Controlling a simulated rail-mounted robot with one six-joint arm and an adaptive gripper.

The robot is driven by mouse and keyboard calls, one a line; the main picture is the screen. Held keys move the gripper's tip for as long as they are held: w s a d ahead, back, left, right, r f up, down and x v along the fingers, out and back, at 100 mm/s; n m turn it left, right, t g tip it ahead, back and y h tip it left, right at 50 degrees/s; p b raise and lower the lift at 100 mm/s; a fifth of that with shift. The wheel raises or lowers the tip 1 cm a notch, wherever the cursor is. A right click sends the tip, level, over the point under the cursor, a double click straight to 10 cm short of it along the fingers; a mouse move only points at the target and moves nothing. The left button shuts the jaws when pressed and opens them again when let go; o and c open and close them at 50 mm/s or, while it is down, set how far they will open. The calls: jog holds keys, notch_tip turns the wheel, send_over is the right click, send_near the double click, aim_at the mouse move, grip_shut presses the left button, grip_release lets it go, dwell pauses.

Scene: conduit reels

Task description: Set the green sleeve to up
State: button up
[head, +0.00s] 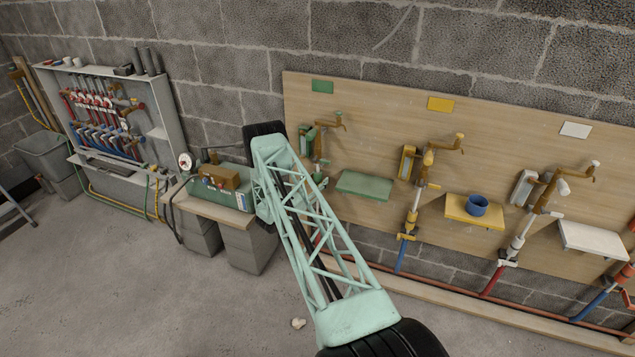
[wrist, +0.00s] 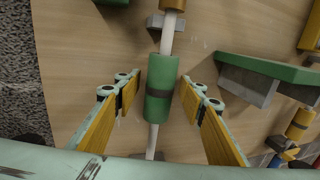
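The green sleeve (wrist: 161,100) is a short cylinder with a dark band around its middle. In the wrist view it sits on a thin white pipe (wrist: 167,42), which shows above and below it. My gripper (wrist: 159,84) is open, with one yellow-padded finger on each side of the sleeve. A gap shows between each finger and the sleeve, so neither seems to touch it. In the head view my arm hides the lower part of the station under the green tag (head: 322,86), and I cannot make out the sleeve or my fingertips there.
A green shelf (head: 364,186) juts from the wooden board (head: 375,110) right of the sleeve; it also shows in the wrist view (wrist: 270,70). Further right are a yellow shelf (head: 472,221) holding a blue cup (head: 477,206), and a white shelf (head: 594,239). A workbench (head: 222,212) stands left.

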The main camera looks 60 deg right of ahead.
jog(key=shift+a, duration=0.1)
jog(key=a, duration=1.2)
dwell(0.4)
jog(key=shift+w+r, duration=0.1)
dwell(0.5)
